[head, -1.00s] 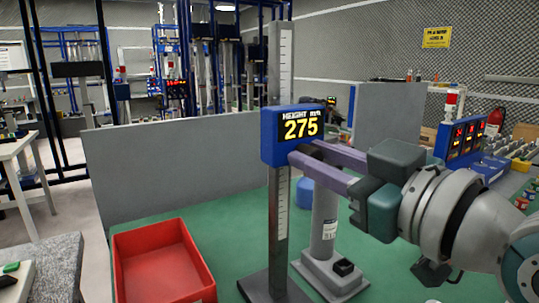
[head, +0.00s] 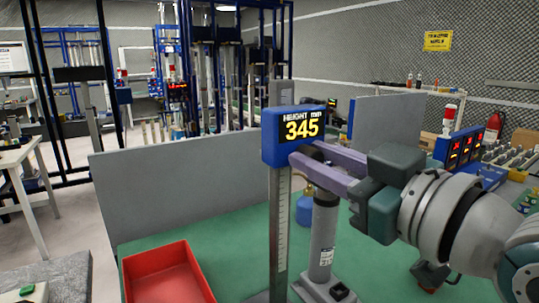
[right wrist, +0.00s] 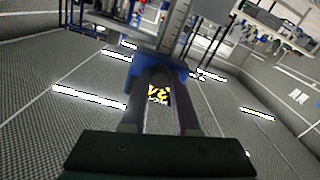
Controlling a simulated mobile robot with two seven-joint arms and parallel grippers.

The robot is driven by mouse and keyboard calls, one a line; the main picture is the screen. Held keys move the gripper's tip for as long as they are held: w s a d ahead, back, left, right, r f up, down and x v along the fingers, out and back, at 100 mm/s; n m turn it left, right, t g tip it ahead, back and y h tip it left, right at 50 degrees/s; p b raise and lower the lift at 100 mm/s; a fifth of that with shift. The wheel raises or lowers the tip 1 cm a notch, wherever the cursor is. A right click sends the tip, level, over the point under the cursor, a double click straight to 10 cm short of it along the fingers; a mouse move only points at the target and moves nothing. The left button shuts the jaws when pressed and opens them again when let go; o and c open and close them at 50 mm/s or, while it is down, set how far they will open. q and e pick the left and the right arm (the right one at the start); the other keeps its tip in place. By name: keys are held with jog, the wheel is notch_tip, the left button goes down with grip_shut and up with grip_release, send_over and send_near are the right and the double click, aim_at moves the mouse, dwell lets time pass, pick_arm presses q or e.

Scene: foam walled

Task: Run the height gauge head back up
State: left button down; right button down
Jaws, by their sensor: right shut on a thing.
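The height gauge has an upright grey scale column (head: 280,215) standing on the green surface. Its blue head (head: 292,137) rides near the top of the column, and its yellow display reads 345. My right gripper (head: 300,155) reaches in from the right with its two purple fingers shut on the head. In the right wrist view the fingers (right wrist: 161,100) meet the blue head (right wrist: 145,70), with part of the display showing between them. The exact contact is partly hidden behind the fingers. My left gripper is not in view.
A red tray (head: 168,275) sits left of the gauge. A grey partition (head: 185,185) stands behind it. A grey cylinder on a base (head: 322,240) and a blue object (head: 305,208) stand just right of the column. A blue unit with red displays (head: 466,148) is at the right.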

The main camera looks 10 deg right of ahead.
jog(key=shift+r, duration=0.15)
jog(key=c, duration=0.7)
grip_release()
jog(key=shift+o, duration=0.2)
jog(key=b+v, duration=0.1)
jog(key=v, duration=0.9)
jog(key=shift+b, duration=0.35)
jog(key=s+d+f+m+g+h, duration=0.2)
jog(key=s+f+m+g+h, duration=0.35)
jog(key=s+f+g, duration=1)
notch_tip(320, 180, up, 34)
jog(key=t+p, duration=0.2)
jog(key=p, duration=3.5)
jog(key=shift+s, duration=0.4)
